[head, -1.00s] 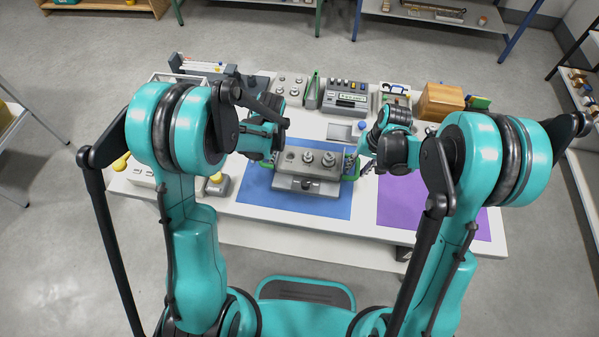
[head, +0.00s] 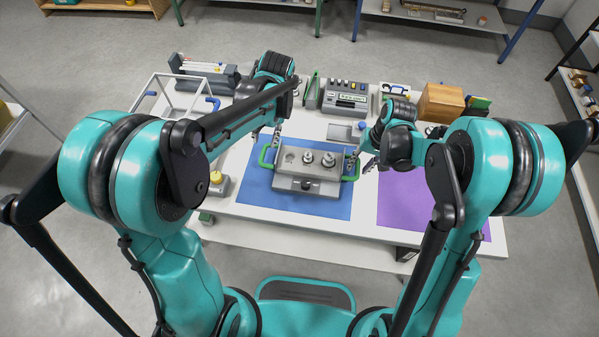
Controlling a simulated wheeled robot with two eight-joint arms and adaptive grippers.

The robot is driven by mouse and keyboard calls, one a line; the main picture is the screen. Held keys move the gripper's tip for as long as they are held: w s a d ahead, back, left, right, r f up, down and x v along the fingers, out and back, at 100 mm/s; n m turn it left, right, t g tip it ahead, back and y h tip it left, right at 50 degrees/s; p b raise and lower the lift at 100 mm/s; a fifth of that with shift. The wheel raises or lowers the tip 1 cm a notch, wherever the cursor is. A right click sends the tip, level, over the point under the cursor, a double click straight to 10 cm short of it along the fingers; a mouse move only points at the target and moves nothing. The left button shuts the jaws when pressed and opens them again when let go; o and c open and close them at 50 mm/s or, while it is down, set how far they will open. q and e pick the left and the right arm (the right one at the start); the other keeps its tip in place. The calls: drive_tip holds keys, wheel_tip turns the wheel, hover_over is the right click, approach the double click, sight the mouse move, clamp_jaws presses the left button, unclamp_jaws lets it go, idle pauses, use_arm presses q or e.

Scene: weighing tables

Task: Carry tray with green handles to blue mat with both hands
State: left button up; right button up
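The grey tray (head: 325,174) with green handles is over the blue mat (head: 330,207), with metal weights (head: 308,157) on top. Its left green handle (head: 265,157) is in plain view, clear of my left gripper. My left gripper (head: 276,135) is just behind and above that handle, small and partly hidden by its arm; its opening is unclear. My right gripper (head: 361,163) is at the right green handle (head: 350,177). Its fingers are close to the handle, but I cannot tell whether they grip it.
A purple mat (head: 410,200) lies to the right. Behind the tray stand a device with coloured buttons (head: 345,98) and a wooden box (head: 440,102). A clear-sided frame (head: 180,92) and a yellow-button box (head: 216,182) are at left.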

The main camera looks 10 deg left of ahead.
wheel_tip(320, 180, up, 10)
drive_tip(key=d, duration=0.2)
drive_tip(key=shift+s, duration=0.15)
idle(0.4)
